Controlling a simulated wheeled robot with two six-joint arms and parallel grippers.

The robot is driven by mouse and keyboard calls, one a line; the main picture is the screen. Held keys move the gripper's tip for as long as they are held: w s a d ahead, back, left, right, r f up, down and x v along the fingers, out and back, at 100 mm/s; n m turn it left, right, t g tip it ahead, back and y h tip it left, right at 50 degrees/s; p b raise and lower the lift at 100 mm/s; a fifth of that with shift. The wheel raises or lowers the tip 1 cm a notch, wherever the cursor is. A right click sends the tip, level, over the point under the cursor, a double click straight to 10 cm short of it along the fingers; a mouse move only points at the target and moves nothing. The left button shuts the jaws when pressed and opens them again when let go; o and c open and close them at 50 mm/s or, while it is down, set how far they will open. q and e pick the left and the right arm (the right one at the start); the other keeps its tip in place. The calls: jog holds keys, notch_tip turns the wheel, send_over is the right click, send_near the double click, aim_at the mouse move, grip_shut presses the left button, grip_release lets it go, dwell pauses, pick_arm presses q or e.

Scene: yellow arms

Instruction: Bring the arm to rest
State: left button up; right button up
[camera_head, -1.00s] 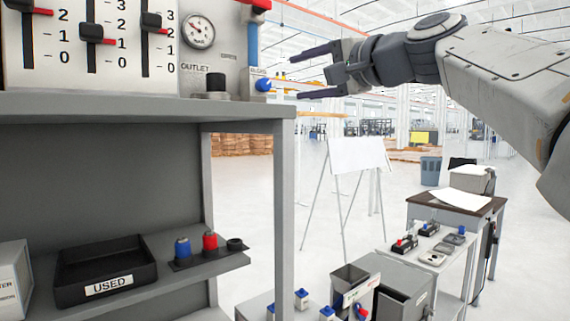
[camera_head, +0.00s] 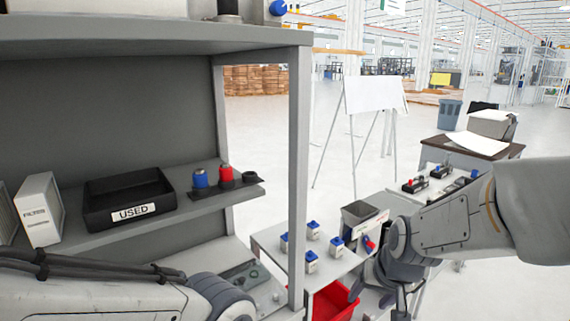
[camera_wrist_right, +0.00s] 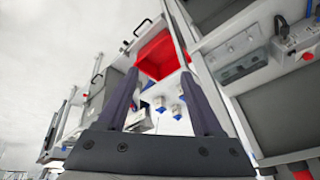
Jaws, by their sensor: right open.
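My right arm comes in from the right in the head view, bent downward. My right gripper (camera_head: 385,292) hangs low at the bottom, in front of the small bench, partly cut off by the frame's edge. In the right wrist view, its two dark fingers (camera_wrist_right: 158,88) stand apart with nothing held between them. My left arm lies across the bottom left of the head view; its gripper is out of the picture.
A grey shelf with a black USED tray (camera_head: 97,215) and blue and red cartridges (camera_head: 226,173) stands at left. A small table (camera_head: 268,238) holds several blue-topped items. A red bin (camera_head: 335,303) sits below it, also seen in the right wrist view (camera_wrist_right: 160,55). Open floor lies behind.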

jog(key=s+d+f+n+g, duration=0.1)
jog(key=s+f+n+g, duration=0.15)
jog(key=s+f, duration=0.55)
jog(key=s+a+r+n+g, duration=0.1)
jog(key=s+a+r+n, duration=0.2)
jog(key=s+a, duration=0.3)
jog(key=s+a+r+n+g, duration=0.1)
jog(key=s+a+r+n, duration=0.3)
jog(key=s+a, duration=0.3)
jog(key=shift+s+a+b, duration=0.2)
jog(key=shift+s+b, duration=0.15)
